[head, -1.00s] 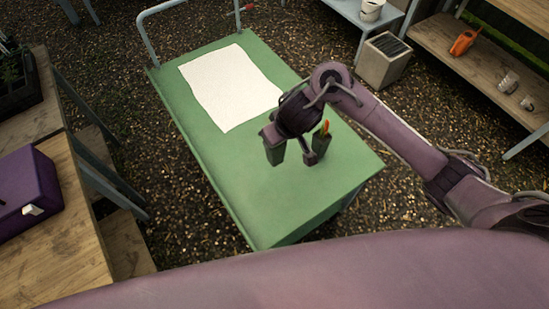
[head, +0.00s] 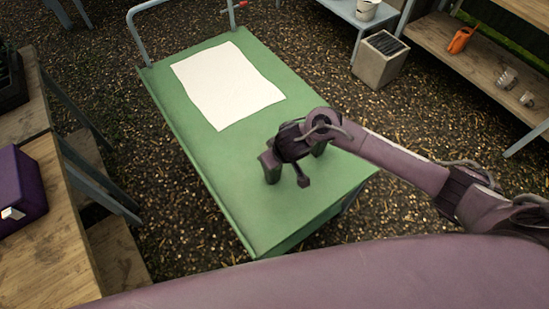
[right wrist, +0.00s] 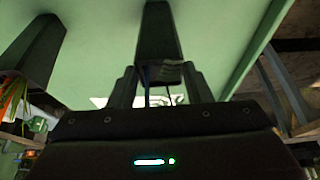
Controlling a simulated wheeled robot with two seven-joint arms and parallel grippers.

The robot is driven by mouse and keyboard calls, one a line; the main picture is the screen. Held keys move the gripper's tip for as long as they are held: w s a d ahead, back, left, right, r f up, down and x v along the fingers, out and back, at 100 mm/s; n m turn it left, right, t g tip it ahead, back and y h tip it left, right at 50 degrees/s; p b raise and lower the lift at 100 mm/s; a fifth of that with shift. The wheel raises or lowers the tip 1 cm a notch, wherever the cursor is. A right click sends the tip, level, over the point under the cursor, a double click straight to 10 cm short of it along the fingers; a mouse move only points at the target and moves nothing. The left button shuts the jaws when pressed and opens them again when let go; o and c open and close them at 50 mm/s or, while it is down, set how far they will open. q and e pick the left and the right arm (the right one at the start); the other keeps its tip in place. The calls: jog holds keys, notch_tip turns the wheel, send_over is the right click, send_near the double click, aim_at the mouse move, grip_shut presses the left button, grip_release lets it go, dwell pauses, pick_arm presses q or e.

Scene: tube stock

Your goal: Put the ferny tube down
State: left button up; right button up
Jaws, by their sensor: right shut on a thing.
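My right gripper (head: 288,170) is low over the green trolley top, shut on a dark tapered tube (head: 270,168). In the right wrist view this tube (right wrist: 158,35) runs away from me between the two fingers. Its planted end is mostly hidden by the gripper, with only thin dark stems and a grey-green bit showing, so I cannot make out ferny leaves. I cannot tell whether its base touches the trolley. A second dark tube (right wrist: 32,50) with orange and green leaves stands beside it. In the head view it is largely hidden behind my arm. My left gripper is not in view.
The green trolley (head: 230,190) has a white sheet (head: 228,85) on its far half. Its near left part is bare. A wooden bench with a purple box (head: 20,185) is at the left.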

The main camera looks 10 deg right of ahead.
jog(key=o, duration=1.4)
jog(key=shift+f, duration=0.1)
jog(key=shift+r, duration=0.4)
jog(key=p+v, duration=0.4)
jog(key=v, duration=0.7)
jog(key=shift+s+d+r+p, duration=0.1)
jog(key=shift+s+r+p, duration=0.1)
jog(key=shift+s+p, duration=0.15)
